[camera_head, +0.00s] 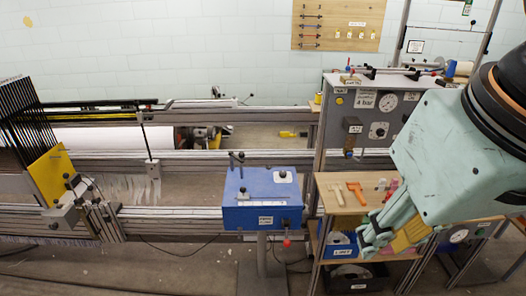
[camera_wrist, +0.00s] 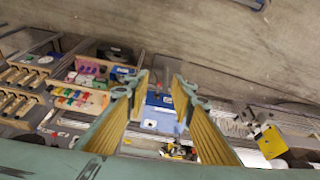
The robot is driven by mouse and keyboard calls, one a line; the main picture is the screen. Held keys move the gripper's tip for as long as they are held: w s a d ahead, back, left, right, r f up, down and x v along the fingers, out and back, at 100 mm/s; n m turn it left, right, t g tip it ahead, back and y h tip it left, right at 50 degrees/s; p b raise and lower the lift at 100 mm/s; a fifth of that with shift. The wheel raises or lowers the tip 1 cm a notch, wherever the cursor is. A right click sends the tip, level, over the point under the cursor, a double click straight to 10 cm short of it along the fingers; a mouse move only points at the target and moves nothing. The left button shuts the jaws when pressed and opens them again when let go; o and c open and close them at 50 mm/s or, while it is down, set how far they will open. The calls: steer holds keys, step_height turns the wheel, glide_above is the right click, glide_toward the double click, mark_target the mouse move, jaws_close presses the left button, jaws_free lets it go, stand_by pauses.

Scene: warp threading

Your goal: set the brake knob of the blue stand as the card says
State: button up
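The blue stand (camera_head: 240,212) is a box on a grey post, left of my gripper in the head view. Its top carries a white round dial with a small dark knob (camera_head: 283,175) and a black lever (camera_head: 238,163). A red-tipped knob (camera_head: 287,243) hangs at its lower right front; I cannot tell which is the brake knob. Its front label is too small to read. A card (camera_head: 365,100) on the grey panel reads "4 bar". My gripper (camera_head: 372,240) is right of the stand, apart from it. In the wrist view my gripper (camera_wrist: 158,88) is open and empty, with a blue box (camera_wrist: 160,117) beyond its fingers.
A wooden-topped shelf (camera_head: 345,205) with coloured pieces and labelled bins stands beside my gripper. The grey panel (camera_head: 335,130) with gauges rises behind it. Loom rails (camera_head: 190,222) run behind the stand. A yellow plate (camera_head: 50,175) is at left. The front floor is clear.

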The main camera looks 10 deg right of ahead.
steer(key=shift+o, duration=0.2)
steer(key=o, duration=0.4)
steer(key=shift+w, duration=0.1)
steer(key=w+r+n+g+p, duration=0.1)
steer(key=w+r+n, duration=0.15)
steer(key=w, duration=0.75)
steer(key=w+r+n, duration=0.2)
steer(key=w+r, duration=0.2)
steer(key=w, duration=0.5)
steer(key=w+f+n+g+p, duration=0.1)
steer(key=w+n, duration=0.1)
steer(key=w, duration=0.9)
steer(key=w+f+n, duration=0.2)
steer(key=w+n, duration=0.1)
steer(key=w, duration=0.7)
steer(key=w+f+n+g+p, duration=0.1)
steer(key=w+f+n, duration=0.1)
steer(key=w+f, duration=0.5)
steer(key=w+f+n, duration=0.3)
steer(key=w+f, duration=0.1)
steer(key=w, duration=0.8)
steer(key=w+f+n, duration=0.2)
steer(key=w+f, duration=0.5)
steer(key=f, duration=0.2)
steer(key=w+f+n+g+p, duration=0.1)
steer(key=w+f+n, duration=0.1)
steer(key=w+f, duration=0.5)
step_height(320, 180, down, 3)
steer(key=shift+n+p, duration=0.3)
steer(key=shift+n, duration=0.05)
